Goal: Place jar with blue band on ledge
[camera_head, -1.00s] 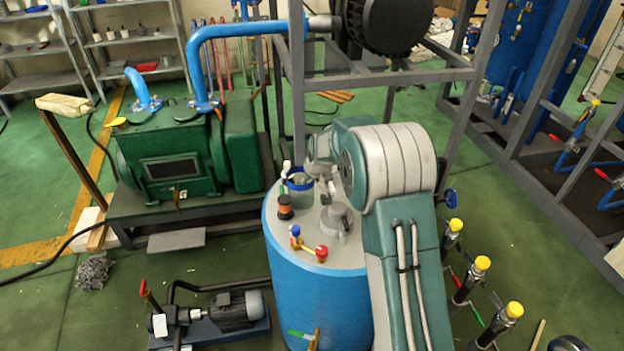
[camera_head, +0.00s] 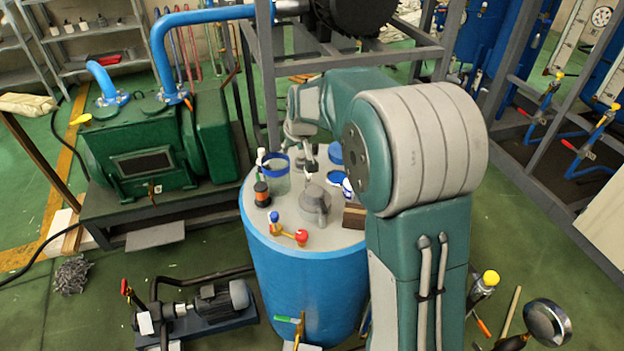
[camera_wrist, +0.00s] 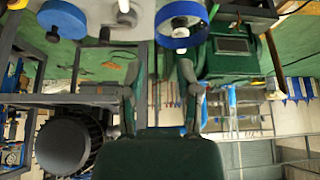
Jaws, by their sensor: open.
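The jar with the blue band (camera_head: 277,184) is clear and stands upright on the pale top of the blue tank (camera_head: 262,212). Its blue ring also shows at the top of the wrist view (camera_wrist: 166,27). My gripper (camera_head: 296,150) is just right of the jar in the head view, partly hidden by its own wrist. In the wrist view my gripper (camera_wrist: 160,68) has its two fingers spread with nothing between them, and the jar's ring lies beyond the fingertips. I cannot tell for certain which surface is the ledge.
A black bottle with an orange band (camera_head: 262,194), a grey fitting (camera_head: 314,203), a red-knobbed valve (camera_head: 301,237) and blue round lids (camera_head: 336,153) crowd the tank top. A grey frame (camera_head: 370,77) rises behind it. A green pump (camera_head: 150,155) stands left.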

